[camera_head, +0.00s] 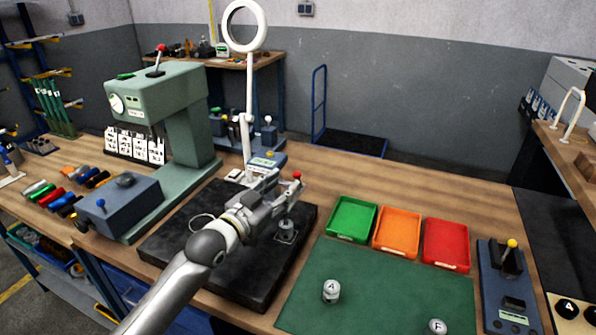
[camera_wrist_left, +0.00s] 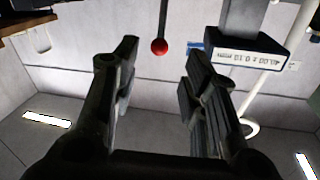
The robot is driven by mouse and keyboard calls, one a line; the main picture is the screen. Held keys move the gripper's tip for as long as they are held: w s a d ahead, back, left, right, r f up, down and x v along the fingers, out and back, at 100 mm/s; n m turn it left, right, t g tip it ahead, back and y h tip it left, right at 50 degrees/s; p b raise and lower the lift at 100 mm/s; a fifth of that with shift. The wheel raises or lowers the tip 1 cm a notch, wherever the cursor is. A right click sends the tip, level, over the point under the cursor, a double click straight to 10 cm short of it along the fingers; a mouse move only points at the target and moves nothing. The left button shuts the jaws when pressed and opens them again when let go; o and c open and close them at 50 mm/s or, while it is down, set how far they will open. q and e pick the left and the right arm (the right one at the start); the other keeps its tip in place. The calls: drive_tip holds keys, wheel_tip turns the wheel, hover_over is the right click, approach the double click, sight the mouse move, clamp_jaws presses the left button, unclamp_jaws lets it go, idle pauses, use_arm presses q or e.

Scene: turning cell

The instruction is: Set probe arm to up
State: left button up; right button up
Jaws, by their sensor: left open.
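A red ball knob (camera_head: 297,176) shows just beyond my left gripper; I take it to be the end of the probe arm. In the left wrist view the red knob (camera_wrist_left: 159,46) sits on a thin dark rod and appears between the fingertips, with gaps on both sides. My left gripper (camera_head: 284,188) is open and empty above the black plate (camera_head: 195,258). Its two fingers (camera_wrist_left: 161,62) stand apart in the wrist view. The arm's pivot and most of its rod are hidden behind the gripper in the head view. My right gripper is not in view.
A gauge box (camera_head: 265,160) stands behind the gripper; its label (camera_wrist_left: 248,52) is upside down in the wrist view. A ring lamp (camera_head: 244,26) rises behind. A green press (camera_head: 158,95) stands left. Green, orange and red trays (camera_head: 446,266) and a green mat (camera_head: 380,300) lie right.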

sight(295, 176)
use_arm(q)
drive_tip(key=x, duration=0.3)
drive_tip(key=shift+w+d, duration=0.15)
drive_tip(key=shift+p+x, duration=0.45)
drive_tip(key=shift+x, duration=0.65)
drive_tip(key=shift+w+d, duration=0.3)
drive_tip(key=shift+w, duration=0.25)
drive_tip(key=shift+w+f, duration=0.1)
drive_tip(key=shift+w, duration=0.05)
drive_tip(key=shift+d, duration=0.15)
clamp_jaws()
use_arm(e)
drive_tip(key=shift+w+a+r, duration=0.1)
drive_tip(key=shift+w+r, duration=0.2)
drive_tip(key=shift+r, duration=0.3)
